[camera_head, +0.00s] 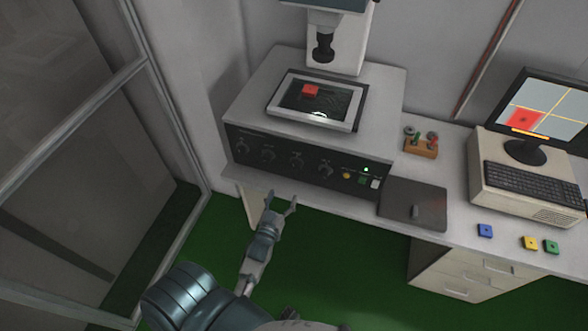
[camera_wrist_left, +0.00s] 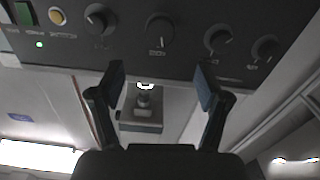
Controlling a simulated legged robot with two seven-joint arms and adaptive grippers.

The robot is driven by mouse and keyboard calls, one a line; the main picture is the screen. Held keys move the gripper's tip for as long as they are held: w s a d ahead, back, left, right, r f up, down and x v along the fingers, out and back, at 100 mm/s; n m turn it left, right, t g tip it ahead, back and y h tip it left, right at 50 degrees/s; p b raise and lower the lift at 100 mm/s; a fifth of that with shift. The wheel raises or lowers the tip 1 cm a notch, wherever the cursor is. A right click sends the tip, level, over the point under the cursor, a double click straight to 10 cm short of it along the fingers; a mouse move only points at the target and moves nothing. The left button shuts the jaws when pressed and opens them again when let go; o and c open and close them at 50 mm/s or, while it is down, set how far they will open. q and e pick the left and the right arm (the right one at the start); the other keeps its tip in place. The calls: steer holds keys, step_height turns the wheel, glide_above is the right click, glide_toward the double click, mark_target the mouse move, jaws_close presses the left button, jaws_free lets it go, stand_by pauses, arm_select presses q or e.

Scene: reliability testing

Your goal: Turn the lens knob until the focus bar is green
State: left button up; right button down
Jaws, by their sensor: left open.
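The machine's dark front panel carries a row of several knobs, such as this knob (camera_head: 297,160); the labels are too small to read, so I cannot tell which is the lens knob. In the left wrist view the knobs appear above the fingers, one knob (camera_wrist_left: 159,30) lying between them in the picture. My left gripper (camera_head: 282,197) is open and empty, below and in front of the panel, apart from the knobs. It also shows in the left wrist view (camera_wrist_left: 160,80). The monitor (camera_head: 541,110) shows a red patch with a short orange bar (camera_head: 529,131) below it.
A tray with a red block (camera_head: 311,91) lies under the lens column (camera_head: 323,47). Yellow, green and white buttons (camera_head: 346,176) sit right of the knobs. A keyboard (camera_head: 533,187), a wooden holder (camera_head: 421,148) and small coloured blocks (camera_head: 485,231) stand to the right.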

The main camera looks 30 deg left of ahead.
mark_target(295, 168)
arm_select(q)
steer(key=x, duration=1.3)
steer(key=shift+w+a, duration=0.1)
steer(key=shift+a, duration=0.05)
steer(key=shift+c, duration=0.2)
